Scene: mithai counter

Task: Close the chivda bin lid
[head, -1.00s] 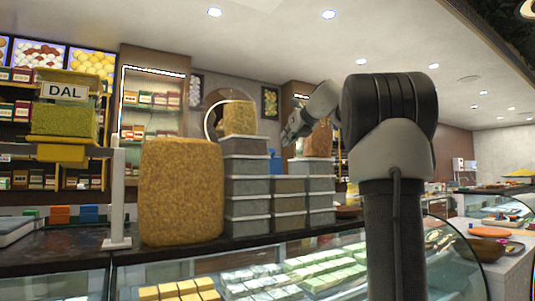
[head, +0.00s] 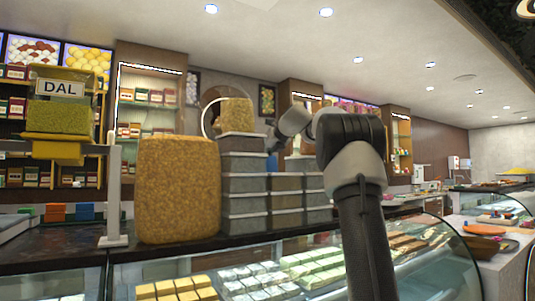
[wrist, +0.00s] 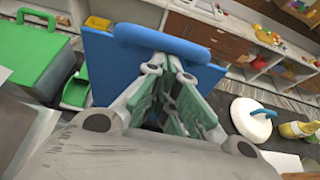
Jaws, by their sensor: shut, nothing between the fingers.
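No bin with a readable chivda label shows, so I cannot tell for sure which is the chivda bin. In the wrist view my gripper (wrist: 172,88) is shut and empty. A blue flat panel with a thick rounded edge (wrist: 175,38) lies just beyond the fingers; it may be a lid, and I cannot tell if they touch. In the head view my gripper (head: 274,142) is small, behind the stacked containers, above a partly hidden blue object (head: 272,163). A white round lid with a teal handle (wrist: 252,118) shows at the right in the wrist view.
Stacked grey containers (head: 244,184) and a tall block of yellow-brown snack (head: 178,190) stand on the counter. A DAL container (head: 58,118) is at the left. A glass sweets case (head: 300,275) is in front. A green box (wrist: 40,62) is left in the wrist view.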

